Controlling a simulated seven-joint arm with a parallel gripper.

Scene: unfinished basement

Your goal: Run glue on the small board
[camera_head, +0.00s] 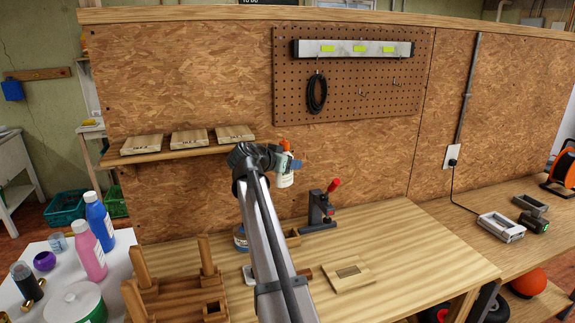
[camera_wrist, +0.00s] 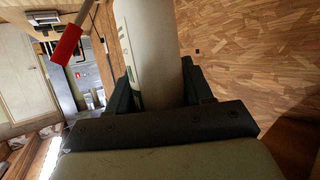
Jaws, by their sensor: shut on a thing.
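My gripper (camera_head: 290,164) is shut on a white glue bottle (camera_head: 285,180) with an orange cap, held in the air in front of the wall, cap up and slightly tilted. In the wrist view the white bottle (camera_wrist: 148,50) stands between the dark fingers (camera_wrist: 160,88); its cap is out of that view. A light wooden board (camera_head: 374,279) with a rectangular recess lies flat on the bench (camera_head: 425,240), below and to the right of the gripper. I cannot tell for certain whether it is the small board. My arm hides part of the bench beside it.
A dark clamp (camera_head: 318,210) with a red handle stands on the bench; the handle (camera_wrist: 66,45) also shows in the wrist view. A wooden rack (camera_head: 180,300) with upright posts is at left. Three blocks sit on a wall shelf (camera_head: 180,154). The bench's right part is clear.

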